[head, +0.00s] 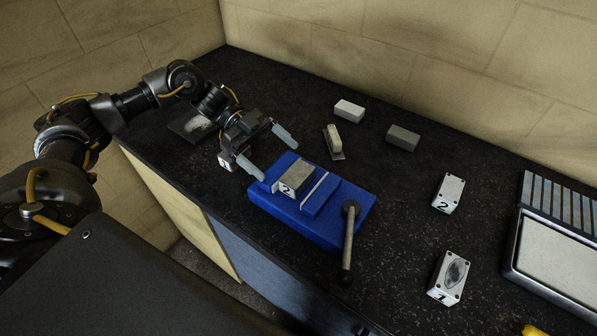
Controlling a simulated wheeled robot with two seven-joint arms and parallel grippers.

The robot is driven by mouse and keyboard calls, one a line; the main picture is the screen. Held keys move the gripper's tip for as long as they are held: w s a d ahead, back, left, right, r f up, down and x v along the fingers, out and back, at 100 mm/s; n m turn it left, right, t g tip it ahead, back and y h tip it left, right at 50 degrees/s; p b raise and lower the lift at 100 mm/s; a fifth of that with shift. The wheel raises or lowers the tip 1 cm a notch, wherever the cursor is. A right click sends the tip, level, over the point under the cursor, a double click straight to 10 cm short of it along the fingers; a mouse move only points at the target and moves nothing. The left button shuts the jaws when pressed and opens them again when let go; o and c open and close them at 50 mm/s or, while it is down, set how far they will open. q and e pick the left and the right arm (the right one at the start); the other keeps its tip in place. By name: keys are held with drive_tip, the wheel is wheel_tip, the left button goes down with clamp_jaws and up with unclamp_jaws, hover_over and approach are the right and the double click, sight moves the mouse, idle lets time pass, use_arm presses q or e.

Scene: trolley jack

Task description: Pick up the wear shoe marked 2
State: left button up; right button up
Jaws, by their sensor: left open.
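Two things bear a 2. A grey-topped block marked 2 (297,174) sits in the blue vise (335,233), its numbered face toward me. A pale block marked 2 with dark holes (449,191) lies on the counter to the right. I cannot tell from looks alone which one is the wear shoe. My left gripper (275,158) is open and empty, just behind and left of the vise. Its fingers point right, the nearer fingertip close to the vise's left end; I cannot tell if they touch. My right gripper is not in view.
A block with a dark oval patch (453,274) lies front right. A small numbered block (228,160) is beside my left gripper. White (349,110) and grey (403,138) blocks and a brush-like piece (333,140) lie behind. A ribbed tray (555,262) stands right.

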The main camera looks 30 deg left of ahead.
sight(297, 172)
use_arm(q)
drive_tip(key=shift+x, duration=1.1)
drive_tip(key=shift+d+p, duration=0.4)
drive_tip(key=shift+p, duration=0.25)
drive_tip(key=p+x, duration=0.2)
drive_tip(key=x, duration=0.1)
drive_tip(key=shift+d, duration=0.25)
drive_tip(key=shift+d+f+p, duration=0.3)
drive_tip(key=shift+d, duration=0.15)
drive_tip(key=shift+a, duration=0.1)
drive_tip(key=shift+c, duration=1)
drive_tip(key=c, duration=1.7)
drive_tip(key=shift+w+r, duration=0.1)
drive_tip(key=shift+c, duration=0.7)
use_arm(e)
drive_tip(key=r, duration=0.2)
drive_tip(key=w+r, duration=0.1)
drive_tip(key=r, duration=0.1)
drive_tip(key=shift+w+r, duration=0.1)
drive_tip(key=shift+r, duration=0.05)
